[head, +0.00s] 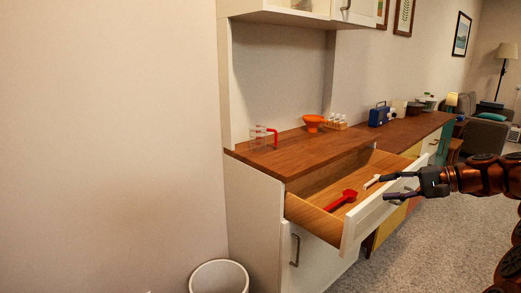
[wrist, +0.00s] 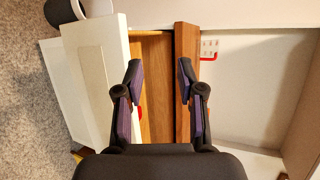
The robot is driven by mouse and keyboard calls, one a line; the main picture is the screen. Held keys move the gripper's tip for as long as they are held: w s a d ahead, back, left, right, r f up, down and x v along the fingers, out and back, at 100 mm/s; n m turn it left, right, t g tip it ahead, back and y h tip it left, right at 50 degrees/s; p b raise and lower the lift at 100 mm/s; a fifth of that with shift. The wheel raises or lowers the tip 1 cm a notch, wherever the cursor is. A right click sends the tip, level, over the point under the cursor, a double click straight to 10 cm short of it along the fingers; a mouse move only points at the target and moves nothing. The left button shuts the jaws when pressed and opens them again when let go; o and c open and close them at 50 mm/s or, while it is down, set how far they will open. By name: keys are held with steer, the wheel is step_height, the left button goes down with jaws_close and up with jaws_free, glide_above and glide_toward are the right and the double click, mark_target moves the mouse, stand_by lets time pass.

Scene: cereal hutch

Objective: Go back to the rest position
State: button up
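My gripper (head: 381,190) is at the right in the head view, over the front edge of an open drawer (head: 374,215). In the wrist view my gripper (wrist: 160,68) has its two fingers apart with nothing between them. A red scoop (head: 346,198) lies in the drawer, left of the fingers. In the wrist view only a sliver of red shows beside the left finger. Whether the fingers touch the drawer front cannot be told.
The wooden counter (head: 300,150) holds a clear cup with a red handle (head: 262,136), an orange bowl (head: 314,122), a rack of small bottles (head: 336,121) and a blue radio (head: 379,115). A white bin (head: 219,277) stands on the floor. Carpet at the right is clear.

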steer(key=s+a+r+n+g+h+p, duration=0.25)
steer(key=s+a+p, duration=0.25)
steer(key=s+a, duration=0.5)
steer(key=s+a+r+n+g+h+p, duration=0.15)
steer(key=s+a+g+p, duration=0.45)
steer(key=a, duration=0.6)
steer(key=s+d+n+h+p, duration=0.1)
steer(key=s+h+p, duration=0.3)
steer(key=s, duration=0.8)
steer(key=s+d+n+h+p, duration=0.2)
steer(key=s+d+h+p, duration=0.1)
steer(key=s, duration=1)
steer(key=h+p, duration=0.1)
steer(key=p, duration=0.1)
steer(key=shift+s+d+p, duration=0.25)
steer(key=shift+p, duration=0.1)
